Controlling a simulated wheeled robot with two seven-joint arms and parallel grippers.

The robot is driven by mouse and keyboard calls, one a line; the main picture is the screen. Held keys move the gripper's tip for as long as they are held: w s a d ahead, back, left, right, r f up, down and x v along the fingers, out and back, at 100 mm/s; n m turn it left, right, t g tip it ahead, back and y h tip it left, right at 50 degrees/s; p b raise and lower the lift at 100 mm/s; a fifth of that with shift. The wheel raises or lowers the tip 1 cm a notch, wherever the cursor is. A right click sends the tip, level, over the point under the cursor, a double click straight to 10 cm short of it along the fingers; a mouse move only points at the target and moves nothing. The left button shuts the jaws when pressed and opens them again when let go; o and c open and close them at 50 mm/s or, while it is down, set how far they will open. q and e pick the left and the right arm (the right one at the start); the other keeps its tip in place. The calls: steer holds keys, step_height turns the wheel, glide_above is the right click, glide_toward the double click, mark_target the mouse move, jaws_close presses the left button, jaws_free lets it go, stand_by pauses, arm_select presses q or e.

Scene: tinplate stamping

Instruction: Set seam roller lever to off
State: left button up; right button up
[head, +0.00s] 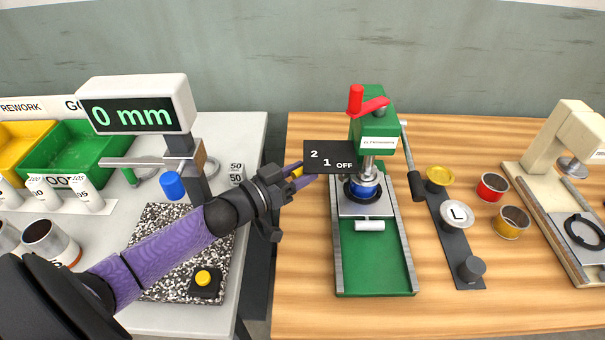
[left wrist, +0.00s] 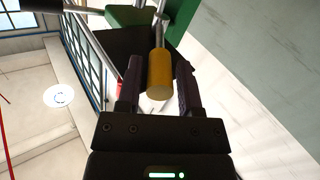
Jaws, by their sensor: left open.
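The green seam roller (head: 375,130) stands on the wooden bench, with a black plate (head: 330,157) marked 2, 1 and OFF on its left side. A lever with a yellow grip (left wrist: 159,75) runs on a metal rod toward the machine. In the head view only a bit of yellow (head: 297,171) shows at the plate's left edge, so I cannot tell which mark the lever stands at. My left gripper (head: 299,175) is open. In the left wrist view its two fingers (left wrist: 158,85) stand on either side of the yellow grip, with gaps visible. My right gripper is not in view.
A red handle (head: 356,99) tops the machine and a black-knobbed lever (head: 412,160) is on its right. A dark rack (head: 462,240) and tins (head: 492,187) stand further right. A gauge with a 0 mm display (head: 137,104) stands left, behind my left arm. The bench front is clear.

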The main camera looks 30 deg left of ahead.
arm_select(q)
steer(key=shift+w+d, duration=0.1)
steer(key=shift+w, duration=0.15)
jaws_close()
stand_by(1.4)
